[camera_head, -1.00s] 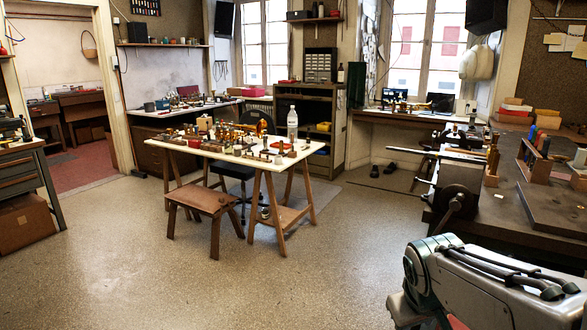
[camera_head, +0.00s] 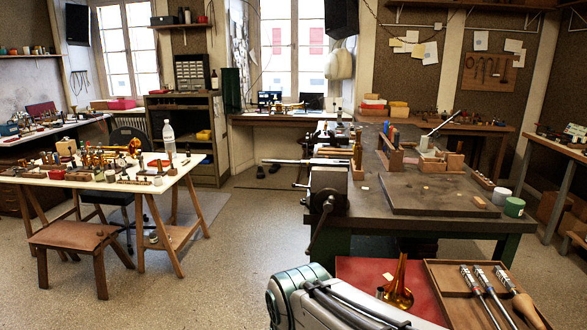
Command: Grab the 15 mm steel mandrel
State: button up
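I cannot tell for certain which thing is the 15 mm steel mandrel. A wooden tray (camera_head: 447,291) at the lower right holds steel rod-like tools (camera_head: 485,280) lying side by side; their sizes cannot be read. One piece there has a pale wooden handle (camera_head: 526,306). A long steel rod (camera_head: 287,161) also sticks out to the left at the bench vise (camera_head: 328,190). My arm shows at the bottom middle, left of the tray. My gripper is not in the picture.
A dark workbench (camera_head: 462,222) stands at centre right, with a board and small blocks on it. A brass horn bell (camera_head: 398,288) stands on a red surface (camera_head: 352,268) beside the tray. A white trestle table (camera_head: 182,178) and a stool (camera_head: 75,232) stand left. The floor between is clear.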

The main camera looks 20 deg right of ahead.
aim_at(302, 163)
jog(key=u, duration=0.35)
jog(key=k, duration=0.5)
jog(key=u, duration=1.05)
jog(key=k, duration=0.85)
jog(key=u, duration=0.4)
jog(key=i, duration=1.25)
jog(key=z, duration=0.55)
jog(key=i, duration=1.7)
jog(key=z, duration=0.95)
jog(key=i, duration=1.4)
jog(key=z, duration=1.8)
jog(key=i, duration=0.75)
jog(key=z, duration=0.75)
